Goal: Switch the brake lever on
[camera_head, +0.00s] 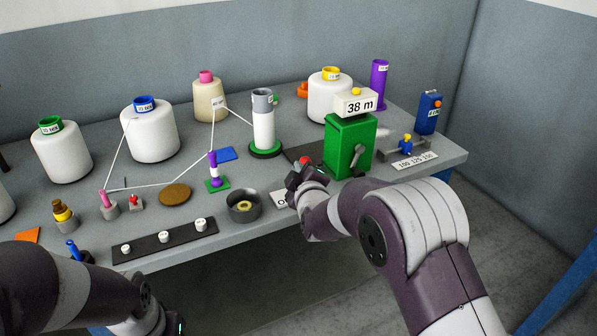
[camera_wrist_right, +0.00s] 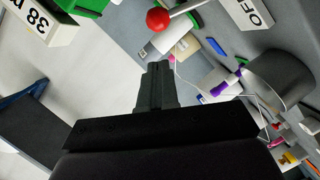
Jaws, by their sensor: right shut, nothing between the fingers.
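The brake lever shows as a red ball knob (camera_head: 304,160) just beyond my right gripper in the head view. In the right wrist view the red knob (camera_wrist_right: 157,19) sits on a pale rod that runs to the upper right, by a white plate reading OFF (camera_wrist_right: 252,12). In the head view that plate (camera_head: 281,200) is partly hidden by my right gripper (camera_head: 300,182). My right gripper's fingers (camera_wrist_right: 157,72) are shut and empty, apart from the knob in the wrist picture. The lever's base is hidden in the head view.
A green counter box (camera_head: 349,142) reading 38 m, with a side crank, stands right of the lever. A dark grey bowl (camera_head: 243,207) stands to the left. Behind are a grey-and-white bobbin (camera_head: 263,125) and large white yarn cones (camera_head: 150,132). The table's front edge is close.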

